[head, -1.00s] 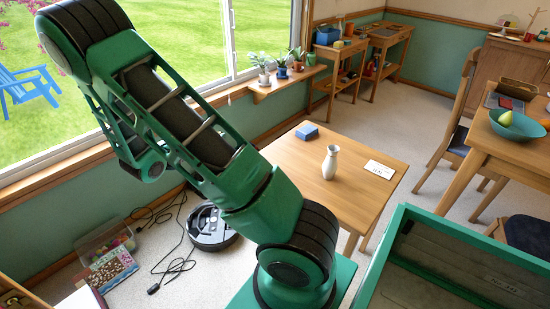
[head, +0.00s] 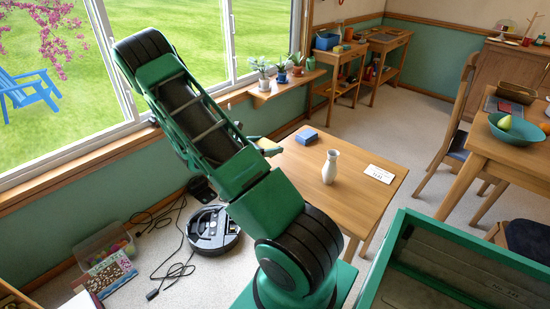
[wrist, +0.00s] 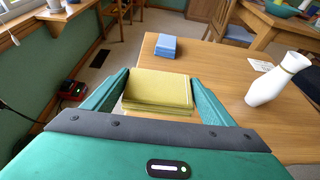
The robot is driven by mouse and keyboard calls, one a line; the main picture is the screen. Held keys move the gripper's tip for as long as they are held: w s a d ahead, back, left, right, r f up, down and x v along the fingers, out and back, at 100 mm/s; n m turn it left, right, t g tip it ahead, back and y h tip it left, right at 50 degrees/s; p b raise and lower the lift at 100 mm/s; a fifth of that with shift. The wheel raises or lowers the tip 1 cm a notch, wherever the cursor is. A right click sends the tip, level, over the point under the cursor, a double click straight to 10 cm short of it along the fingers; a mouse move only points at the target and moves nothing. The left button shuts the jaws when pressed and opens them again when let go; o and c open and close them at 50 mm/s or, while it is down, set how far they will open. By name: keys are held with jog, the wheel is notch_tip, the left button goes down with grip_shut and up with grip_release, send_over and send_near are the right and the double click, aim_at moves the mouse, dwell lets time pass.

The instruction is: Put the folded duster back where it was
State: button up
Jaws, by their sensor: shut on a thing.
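The folded duster (wrist: 158,90) is a yellow layered pad held between the two green fingers of my gripper (wrist: 155,95) in the wrist view. In the head view a small yellowish part of the duster (head: 268,146) shows beside my gripper (head: 262,144), at the left edge of the wooden table (head: 330,208). My arm hides most of the gripper there. I cannot tell whether the duster touches the tabletop. A blue block (head: 306,135) sits at the table's far left corner, beyond the duster; it also shows in the wrist view (wrist: 165,45).
A white vase (head: 329,167) stands upright mid-table, right of the duster. A white card (head: 379,174) lies near the right edge. A windowsill shelf with potted plants (head: 281,72) is behind. A robot vacuum (head: 211,229) and cables are on the floor. The near tabletop is clear.

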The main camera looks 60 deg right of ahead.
aim_at(277, 161)
jog(key=s+d+f, duration=0.2)
jog(key=d, duration=0.1)
jog(key=shift+s+d+f, duration=0.2)
jog(key=shift+s+f, duration=0.05)
jog(key=shift+f, duration=2)
jog(key=shift+f, duration=0.15)
jog(key=o, duration=0.9)
